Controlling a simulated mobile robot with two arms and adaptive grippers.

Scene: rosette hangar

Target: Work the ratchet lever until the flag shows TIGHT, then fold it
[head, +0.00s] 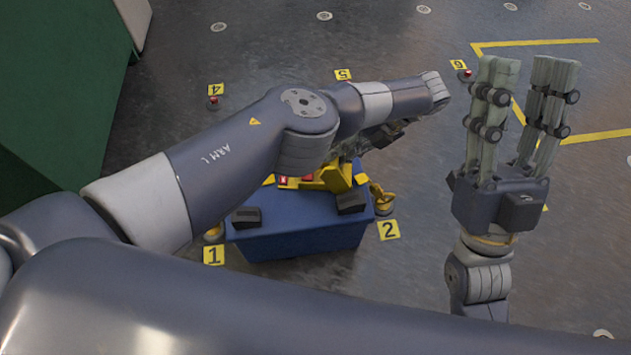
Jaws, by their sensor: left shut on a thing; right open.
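A blue crate (290,240) stands on the floor with yellow strap and ratchet parts on top. The yellow ratchet lever (336,177) shows only in part below my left arm. A small red flag (283,181) with a pale mark shows left of the lever; I cannot read it. My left gripper (352,152) reaches back over the crate top from the right and is shut on the lever, its fingertips largely hidden by my arm. My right gripper (524,75) is open and empty, fingers pointing up, to the right of the crate.
Black blocks (246,217) sit on the crate's front corners. Yellow number plates, such as 1 (213,255) and 2 (388,229), lie around it on the floor. A large green object (55,90) stands at the upper left.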

